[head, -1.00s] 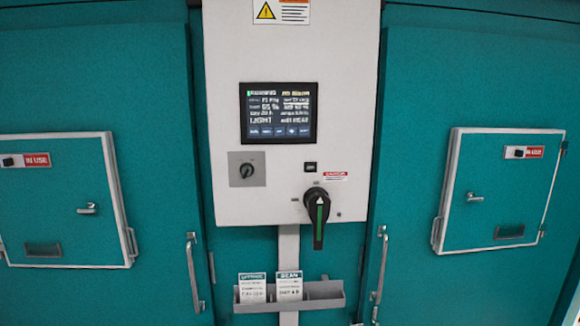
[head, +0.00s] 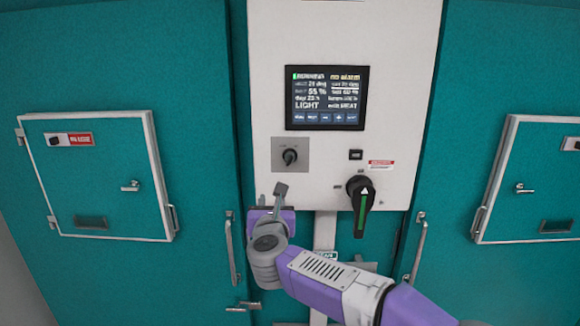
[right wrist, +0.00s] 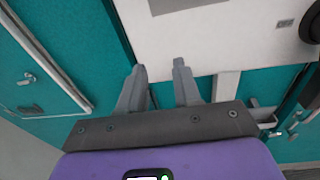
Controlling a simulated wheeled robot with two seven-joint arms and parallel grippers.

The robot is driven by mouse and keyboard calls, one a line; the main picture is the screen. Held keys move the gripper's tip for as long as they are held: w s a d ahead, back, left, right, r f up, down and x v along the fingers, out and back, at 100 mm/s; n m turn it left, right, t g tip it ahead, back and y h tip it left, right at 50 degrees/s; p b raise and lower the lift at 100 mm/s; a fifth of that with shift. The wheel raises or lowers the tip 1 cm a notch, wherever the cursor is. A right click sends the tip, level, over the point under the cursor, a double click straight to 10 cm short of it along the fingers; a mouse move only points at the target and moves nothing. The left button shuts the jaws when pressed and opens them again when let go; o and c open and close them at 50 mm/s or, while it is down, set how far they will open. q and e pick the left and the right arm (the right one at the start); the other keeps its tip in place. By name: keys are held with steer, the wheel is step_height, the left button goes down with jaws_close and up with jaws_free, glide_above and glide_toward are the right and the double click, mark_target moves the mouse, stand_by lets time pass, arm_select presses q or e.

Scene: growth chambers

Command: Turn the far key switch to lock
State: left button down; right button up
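A small dark rotary switch (head: 290,156) sits on a square grey plate on the white control panel (head: 405,60), below the screen, its handle tilted. I cannot tell whether this is the far key switch; small black switches also sit beside the red labels on the left hatch (head: 55,141) and the right hatch (head: 571,144). My right gripper (head: 280,190) is just below the grey plate, apart from the rotary switch in the picture. In the right wrist view its two fingers (right wrist: 158,72) stand apart with nothing between them. My left gripper is not in view.
A large black handle (head: 360,205) with a green stripe projects from the panel right of my right gripper. Door pulls (head: 232,250) flank the panel. My right arm mostly hides the card tray below. The lit screen (head: 327,97) is above.

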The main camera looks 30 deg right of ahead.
mark_target(289, 163)
steer(key=s+d+r+m, duration=0.1)
steer(key=r+m, duration=0.1)
steer(key=r, duration=0.1)
steer(key=s+r+m+h, duration=0.1)
steer(key=r+m, duration=0.1)
steer(key=r, duration=0.1)
steer(key=s+d+r+m, duration=0.1)
steer(key=s+r+m, duration=0.1)
steer(key=r, duration=0.1)
steer(key=shift+d+h+p, duration=0.3)
steer(key=shift+h+p, duration=0.1)
steer(key=p+x, duration=0.1)
steer(key=x, duration=0.6)
steer(key=shift+a+f+p, duration=0.1)
steer(key=shift+p, duration=0.3)
jaws_close()
